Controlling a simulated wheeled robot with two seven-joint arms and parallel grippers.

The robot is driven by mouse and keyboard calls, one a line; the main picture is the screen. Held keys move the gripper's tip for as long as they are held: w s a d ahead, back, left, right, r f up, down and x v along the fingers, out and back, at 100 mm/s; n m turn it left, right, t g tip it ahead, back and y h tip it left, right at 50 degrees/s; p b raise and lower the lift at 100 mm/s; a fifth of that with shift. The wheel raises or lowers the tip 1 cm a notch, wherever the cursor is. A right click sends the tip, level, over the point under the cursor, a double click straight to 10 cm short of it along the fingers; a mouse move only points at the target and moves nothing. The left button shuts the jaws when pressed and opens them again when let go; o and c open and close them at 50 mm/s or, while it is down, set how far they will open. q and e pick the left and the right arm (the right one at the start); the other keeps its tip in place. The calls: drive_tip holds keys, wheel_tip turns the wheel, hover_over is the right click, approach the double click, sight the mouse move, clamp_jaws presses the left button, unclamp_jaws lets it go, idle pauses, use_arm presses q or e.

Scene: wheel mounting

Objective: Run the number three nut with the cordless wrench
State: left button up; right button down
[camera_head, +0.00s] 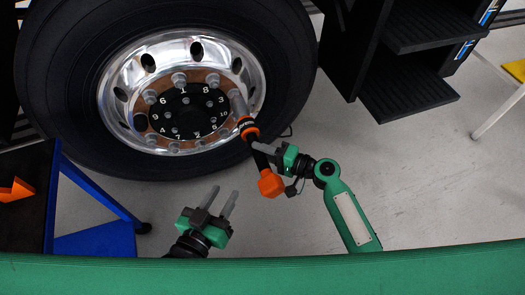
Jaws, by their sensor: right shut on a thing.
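The truck wheel (155,115) stands upright with a polished rim and a black hub disc (189,106) carrying white numbers. Nuts sit around the disc on a rusty ring, and the number three (209,104) is at the disc's right. The cordless wrench (270,183), black and orange, points up and left. Its socket end (238,102) is at the nut beside the three, though I cannot tell whether it is fully seated. My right gripper (262,150) is shut on the wrench's body. My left gripper (217,202) is open and empty below the wheel.
Black steps (400,100) stand to the right of the wheel. A blue-framed stand (100,240) with an orange item (16,190) is at the left. A yellow-topped table (514,70) shows at the far right. The grey floor (420,170) is clear at the right.

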sight(258, 141)
drive_tip(key=shift+w+a+r+b, duration=0.1)
drive_tip(key=shift+w+a+b, duration=0.2)
drive_tip(key=shift+w, duration=0.5)
drive_tip(key=shift+w+a+r+b, duration=0.1)
drive_tip(key=shift+w+a+b, duration=0.2)
drive_tip(key=shift+w, duration=0.45)
drive_tip(key=shift+d, duration=0.1)
drive_tip(key=c, duration=1.6)
unclamp_jaws()
clamp_jaws()
drive_tip(key=shift+s+d, duration=0.3)
drive_tip(key=shift+s, duration=0.55)
drive_tip(key=shift+s+d, duration=0.25)
drive_tip(key=shift+s, duration=0.55)
